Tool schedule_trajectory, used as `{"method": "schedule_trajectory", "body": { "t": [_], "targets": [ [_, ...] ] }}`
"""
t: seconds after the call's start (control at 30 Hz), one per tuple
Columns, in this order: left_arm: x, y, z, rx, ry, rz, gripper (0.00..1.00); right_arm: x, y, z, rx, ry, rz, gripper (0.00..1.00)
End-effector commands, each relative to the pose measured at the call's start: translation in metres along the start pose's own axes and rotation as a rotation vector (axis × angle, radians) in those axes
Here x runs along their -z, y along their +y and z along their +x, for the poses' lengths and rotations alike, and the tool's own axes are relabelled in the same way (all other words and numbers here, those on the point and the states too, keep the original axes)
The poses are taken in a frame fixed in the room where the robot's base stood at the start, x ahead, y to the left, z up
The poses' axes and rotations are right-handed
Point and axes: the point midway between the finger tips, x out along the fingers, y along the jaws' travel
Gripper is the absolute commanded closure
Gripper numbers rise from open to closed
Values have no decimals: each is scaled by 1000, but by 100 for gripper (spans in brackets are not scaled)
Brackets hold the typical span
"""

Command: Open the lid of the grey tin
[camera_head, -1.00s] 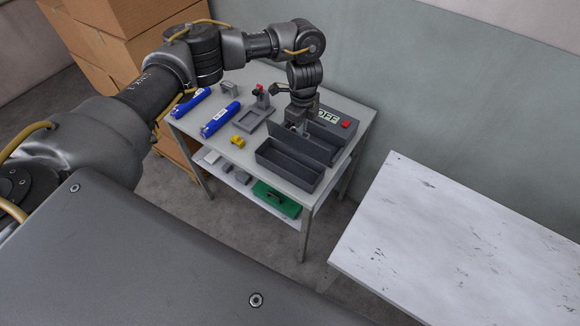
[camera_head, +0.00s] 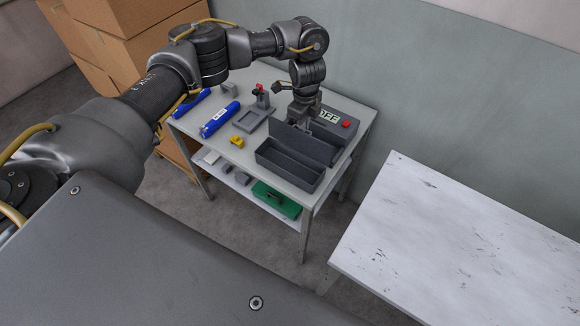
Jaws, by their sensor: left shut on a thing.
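The grey tin (camera_head: 290,177) stands on the small table, and its long open interior shows. Its lid (camera_head: 318,146) is raised, standing up along the tin's back edge and tilted backward. My left gripper (camera_head: 299,125) is at the left part of the lid's upper edge, pointing down, shut on the lid. The fingertips are small and partly hidden by the lid. My right gripper is out of view.
Behind the lid stands a grey device (camera_head: 338,122) with an "OFF" display and red button. Blue tools (camera_head: 220,119), a yellow part (camera_head: 238,141) and a grey fixture (camera_head: 252,121) lie to the left. A green case (camera_head: 276,199) sits on the lower shelf. A whitish table (camera_head: 460,240) is at right.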

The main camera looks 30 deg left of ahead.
Motion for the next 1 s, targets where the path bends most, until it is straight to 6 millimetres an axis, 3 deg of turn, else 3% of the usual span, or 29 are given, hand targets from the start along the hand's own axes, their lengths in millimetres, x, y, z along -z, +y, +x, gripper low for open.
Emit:
{"method": "schedule_trajectory", "body": {
  "t": [0.67,0.77,1.0],
  "targets": [
    [0,-11,6,1,0,-2,100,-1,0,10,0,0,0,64],
    [0,-11,6,1,0,-1,84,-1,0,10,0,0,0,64],
    [0,-11,6,1,0,-1,84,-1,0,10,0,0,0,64]
  ]
}}
